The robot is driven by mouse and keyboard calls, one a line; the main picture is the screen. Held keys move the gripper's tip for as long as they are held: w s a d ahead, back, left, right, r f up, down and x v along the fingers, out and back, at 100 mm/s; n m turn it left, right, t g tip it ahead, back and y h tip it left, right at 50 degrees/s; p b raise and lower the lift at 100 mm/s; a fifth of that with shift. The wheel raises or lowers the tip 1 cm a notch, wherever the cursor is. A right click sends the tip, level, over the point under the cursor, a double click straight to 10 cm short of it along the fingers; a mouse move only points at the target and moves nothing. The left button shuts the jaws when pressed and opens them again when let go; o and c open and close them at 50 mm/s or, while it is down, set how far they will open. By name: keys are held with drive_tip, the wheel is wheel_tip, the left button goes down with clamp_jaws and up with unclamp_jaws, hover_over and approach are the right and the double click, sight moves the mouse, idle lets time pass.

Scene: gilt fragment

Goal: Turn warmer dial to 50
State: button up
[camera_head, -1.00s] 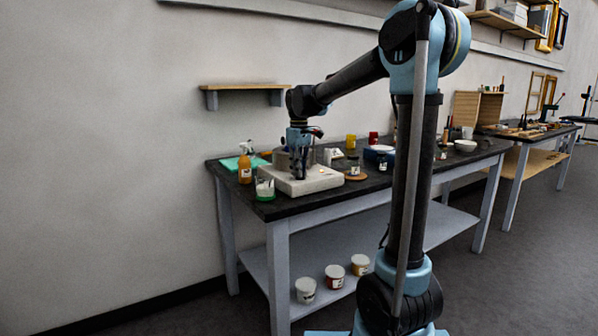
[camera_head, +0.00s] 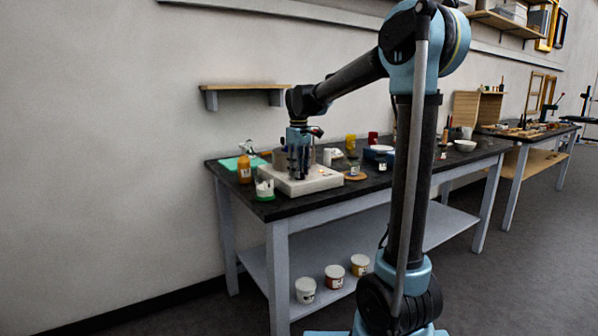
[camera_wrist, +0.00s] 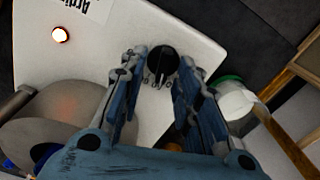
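The warmer is a white box (camera_head: 318,181) on the near left part of the dark table; its top also shows in the wrist view (camera_wrist: 195,45). Its black round dial (camera_wrist: 163,62) has pale marks beside it. My gripper (camera_head: 298,176) points down over the warmer in the head view. In the wrist view its two blue fingers (camera_wrist: 160,68) stand apart, one on each side of the dial. I cannot tell whether either finger touches it. The dial's reading is not legible, and the gripper hides the dial in the head view.
A grey metal pot (camera_wrist: 55,115) sits on the warmer close to the fingers. A white-filled container with a green rim (camera_wrist: 234,100) stands beside the warmer. An orange spray bottle (camera_head: 244,169) and several jars stand nearby. A wall shelf (camera_head: 240,87) hangs behind.

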wheel_tip(320, 180, up, 12)
idle(0.5)
drive_tip(key=shift+w+f, duration=0.1)
drive_tip(key=shift+f, duration=0.05)
drive_tip(key=s+d+f+m, duration=0.3)
drive_tip(key=s+d+f, duration=0.2)
drive_tip(key=s+d, duration=0.4)
drive_tip(key=s+d+f+m+t, duration=0.1)
drive_tip(key=s+d+f+m, duration=0.2)
drive_tip(key=s+d+f, duration=0.3)
drive_tip(key=s+d+f+m+t, duration=0.1)
drive_tip(key=s+d+f+m, duration=0.2)
drive_tip(key=s+f, duration=1.4)
drive_tip(key=d+f, duration=0.2)
drive_tip(key=d, duration=0.2)
drive_tip(key=shift+s+d+f+m, duration=0.2)
drive_tip(key=shift+s+f+m, duration=0.05)
drive_tip(key=shift+m, duration=0.05)
drive_tip(key=shift+w+f, duration=0.2)
drive_tip(key=shift+w, duration=0.25)
